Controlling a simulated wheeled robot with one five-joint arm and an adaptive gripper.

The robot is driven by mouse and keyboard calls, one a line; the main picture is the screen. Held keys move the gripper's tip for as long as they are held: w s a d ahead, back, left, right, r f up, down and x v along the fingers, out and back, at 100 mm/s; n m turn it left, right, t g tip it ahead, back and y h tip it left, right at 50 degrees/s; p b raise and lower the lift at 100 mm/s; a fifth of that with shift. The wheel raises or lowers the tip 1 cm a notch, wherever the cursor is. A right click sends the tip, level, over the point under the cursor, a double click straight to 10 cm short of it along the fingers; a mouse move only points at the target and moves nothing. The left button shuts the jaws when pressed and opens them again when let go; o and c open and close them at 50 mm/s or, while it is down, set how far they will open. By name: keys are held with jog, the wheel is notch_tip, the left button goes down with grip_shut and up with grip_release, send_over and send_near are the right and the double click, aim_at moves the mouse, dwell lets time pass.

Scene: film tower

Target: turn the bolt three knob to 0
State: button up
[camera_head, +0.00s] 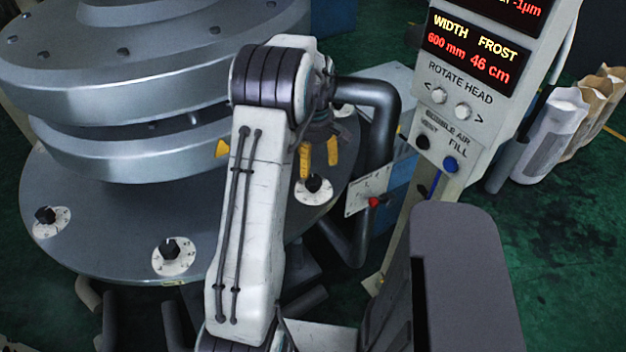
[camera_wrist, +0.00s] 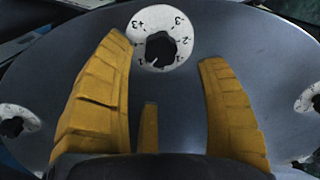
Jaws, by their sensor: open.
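A black knob (camera_wrist: 159,49) sits at the centre of a round white dial (camera_wrist: 186,31) in the wrist view. Marks around the dial read +3, -3, -2, -1 and 1; the zero mark is not readable. A small light mark shows on the knob's lower side, towards the lower left. In the head view this knob (camera_head: 313,184) is on the right of the round grey base. My gripper (camera_wrist: 163,50) is open, its yellow fingertips apart on either side of the knob. In the head view my gripper (camera_head: 319,163) is just above it. No label shows the bolt number.
Similar dials stand along the base rim, with a front knob (camera_head: 171,250) and a left knob (camera_head: 45,215). The big metal tower (camera_head: 150,90) rises behind. A dark pipe (camera_head: 383,130) and a control panel (camera_head: 465,80) stand close on the right.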

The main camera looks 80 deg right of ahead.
aim_at(313, 179)
jog(key=shift+a+f+p, duration=0.1)
jog(key=shift+f+p, duration=2.15)
jog(key=shift+p, duration=0.2)
jog(key=shift+f, duration=1.3)
jog(key=c, duration=1.2)
